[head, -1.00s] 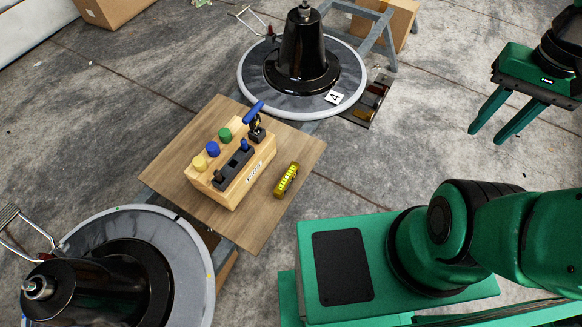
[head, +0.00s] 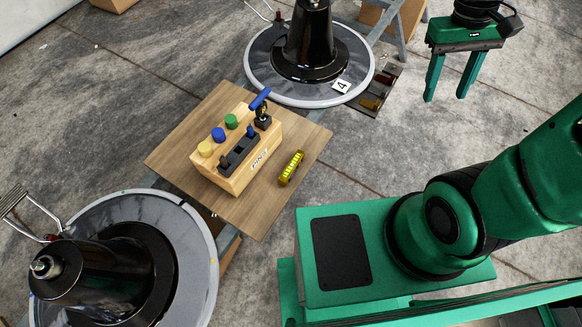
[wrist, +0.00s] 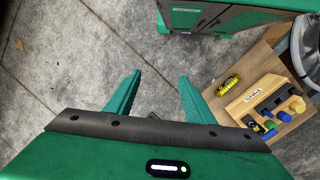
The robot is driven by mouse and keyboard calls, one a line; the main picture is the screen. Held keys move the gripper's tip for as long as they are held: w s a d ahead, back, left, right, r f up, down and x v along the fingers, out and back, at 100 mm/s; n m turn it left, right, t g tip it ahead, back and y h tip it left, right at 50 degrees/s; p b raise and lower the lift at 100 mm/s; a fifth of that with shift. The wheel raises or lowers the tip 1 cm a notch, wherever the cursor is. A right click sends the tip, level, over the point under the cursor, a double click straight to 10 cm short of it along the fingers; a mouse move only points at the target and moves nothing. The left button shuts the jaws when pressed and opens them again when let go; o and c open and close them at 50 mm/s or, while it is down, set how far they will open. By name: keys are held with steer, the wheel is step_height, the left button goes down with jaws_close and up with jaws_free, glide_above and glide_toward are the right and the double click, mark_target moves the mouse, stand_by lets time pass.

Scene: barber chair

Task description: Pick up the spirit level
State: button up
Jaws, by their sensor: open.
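The spirit level is a small yellow bar (head: 291,168) lying on the wooden board (head: 237,213), near its right edge, to the right of a wooden block of tools. It also shows in the wrist view (wrist: 228,86), right of my fingers. My gripper (head: 447,88) is at the upper right of the head view, open and empty, fingers pointing down. In the wrist view its two fingers (wrist: 160,92) are spread over bare floor, with the level beyond the right finger. The gripper is well apart from the level.
The wooden tool block (head: 237,158) with coloured knobs and a blue-handled tool stands beside the level. Round chair bases stand behind (head: 310,75) and at lower left (head: 195,255). A dark tray (head: 374,92) lies beside the rear base.

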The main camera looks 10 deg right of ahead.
steer(key=w+a+f+n+h, duration=0.3)
steer(key=w+a+f+n, duration=0.3)
steer(key=w+a+f, duration=0.35)
steer(key=n+t+h, duration=0.5)
steer(key=n+t, duration=0.2)
steer(key=n, duration=0.8)
glide_above(292, 167)
steer(key=s, duration=0.1)
step_height(292, 167, down, 24)
steer(key=s+a+f+n+t, duration=0.2)
steer(key=f, duration=0.2)
steer(key=s+a+f+n+t+y, duration=0.1)
steer(key=s+f+n+t, duration=0.1)
steer(key=f+n, duration=0.1)
steer(key=s+a+f+n+t, duration=0.1)
steer(key=s+a+f+n, duration=0.1)
steer(key=f, duration=0.3)
steer(key=shift+a+n+t, duration=0.3)
steer(key=shift+n+t, duration=0.1)
steer(key=shift+n, duration=0.3)
steer(key=shift+f, duration=0.25)
steer(key=shift+w+d+f, duration=0.1)
steer(key=shift+w+d, duration=0.05)
steer(key=shift+w, duration=0.05)
steer(key=x, duration=1)
steer(key=shift+w+f, duration=0.1)
steer(key=shift+f, duration=0.2)
jaws_close()
